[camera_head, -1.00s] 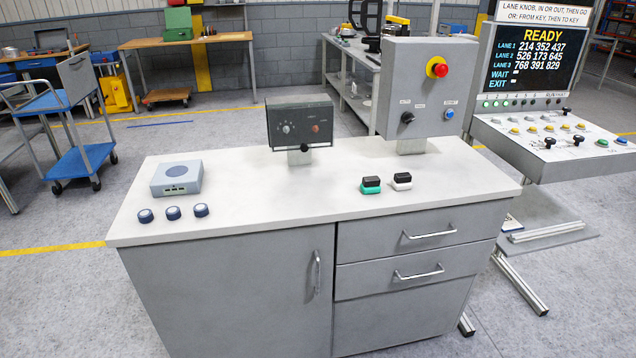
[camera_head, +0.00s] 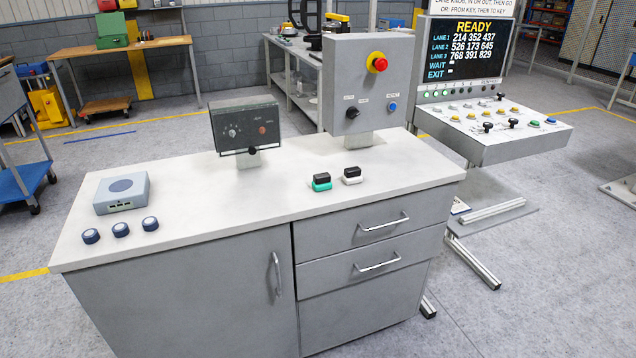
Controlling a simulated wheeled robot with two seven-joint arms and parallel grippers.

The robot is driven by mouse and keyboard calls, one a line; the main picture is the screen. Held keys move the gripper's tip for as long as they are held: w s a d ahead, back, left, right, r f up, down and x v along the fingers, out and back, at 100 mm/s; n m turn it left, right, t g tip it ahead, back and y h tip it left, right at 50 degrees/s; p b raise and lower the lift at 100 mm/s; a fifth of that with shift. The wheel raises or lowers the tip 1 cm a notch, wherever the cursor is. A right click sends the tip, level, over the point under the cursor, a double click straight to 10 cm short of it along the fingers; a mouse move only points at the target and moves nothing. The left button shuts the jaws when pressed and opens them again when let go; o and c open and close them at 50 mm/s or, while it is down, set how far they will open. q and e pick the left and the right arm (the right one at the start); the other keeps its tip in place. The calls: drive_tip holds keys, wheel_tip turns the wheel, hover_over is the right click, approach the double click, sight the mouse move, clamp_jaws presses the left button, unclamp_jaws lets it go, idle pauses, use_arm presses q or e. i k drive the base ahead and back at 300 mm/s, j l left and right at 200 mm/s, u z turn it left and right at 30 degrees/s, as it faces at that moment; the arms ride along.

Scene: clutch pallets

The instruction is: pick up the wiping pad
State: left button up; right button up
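Two small black-topped blocks stand side by side on the white worktop (camera_head: 235,200), right of its middle. One has a teal-green base (camera_head: 321,186), the other a white base (camera_head: 352,179). Both look like hand pads; I cannot tell from the picture which one is the wiping pad. A narrow gap seems to separate them. Neither of my grippers is in view.
A dark control box (camera_head: 246,126) and a grey box with a red button (camera_head: 368,85) stand behind the blocks. A blue-grey box (camera_head: 122,193) and three dark knobs (camera_head: 121,229) sit at left. A console (camera_head: 495,128) stands at right. The worktop's front middle is clear.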

sight(321, 182)
drive_tip(key=i+j, duration=0.1)
drive_tip(key=j, duration=0.45)
drive_tip(key=i+j, duration=0.1)
drive_tip(key=j, duration=0.45)
drive_tip(key=i+j, duration=0.1)
drive_tip(key=j, duration=0.45)
drive_tip(key=i+j, duration=0.1)
drive_tip(key=j, duration=0.45)
